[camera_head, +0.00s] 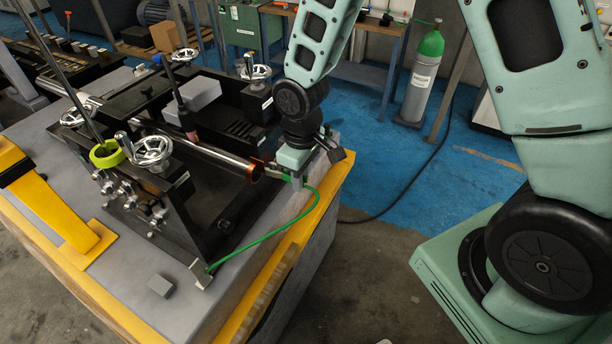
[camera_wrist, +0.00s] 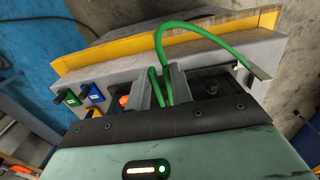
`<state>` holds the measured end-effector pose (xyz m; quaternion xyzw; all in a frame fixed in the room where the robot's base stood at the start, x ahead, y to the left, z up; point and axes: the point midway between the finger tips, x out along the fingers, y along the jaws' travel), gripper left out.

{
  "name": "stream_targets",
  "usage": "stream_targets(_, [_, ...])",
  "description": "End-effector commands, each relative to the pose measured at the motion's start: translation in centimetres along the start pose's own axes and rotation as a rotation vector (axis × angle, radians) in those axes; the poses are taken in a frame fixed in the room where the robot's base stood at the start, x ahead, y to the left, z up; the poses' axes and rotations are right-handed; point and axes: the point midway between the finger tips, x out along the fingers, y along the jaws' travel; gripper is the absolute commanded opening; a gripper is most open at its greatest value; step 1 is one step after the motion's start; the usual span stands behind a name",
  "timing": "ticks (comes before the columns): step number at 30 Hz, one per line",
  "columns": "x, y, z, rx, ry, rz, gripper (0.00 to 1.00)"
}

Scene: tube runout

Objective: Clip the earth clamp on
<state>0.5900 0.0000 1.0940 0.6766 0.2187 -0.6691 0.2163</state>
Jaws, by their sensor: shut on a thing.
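A shiny steel tube (camera_head: 215,153) lies in the black fixture, its copper-coloured end toward my gripper. My gripper (camera_head: 292,178) is low over the bench's right corner, just right of that end. In the wrist view my gripper (camera_wrist: 164,87) is shut on the green-handled earth clamp (camera_wrist: 156,88), its handles between the fingers. A green cable (camera_head: 262,238) runs from the clamp to a small grey bracket (camera_head: 200,273).
The black fixture (camera_head: 178,215) carries several handwheels and stands on the grey bench top (camera_head: 125,280) with yellow edging. A grey block (camera_head: 160,286) lies in front. A green-topped gas cylinder (camera_head: 421,75) stands behind on the blue floor. The front bench top is mostly clear.

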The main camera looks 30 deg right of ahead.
Motion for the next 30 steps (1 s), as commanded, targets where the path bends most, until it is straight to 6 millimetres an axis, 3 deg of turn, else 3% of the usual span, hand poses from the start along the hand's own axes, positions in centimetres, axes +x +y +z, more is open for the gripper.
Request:
stream_targets(16, [0.0,0.0,-0.1,0.000,0.000,0.000,0.15])
stream_targets(30, [0.0,0.0,-1.4,0.000,-0.001,0.000,0.15])
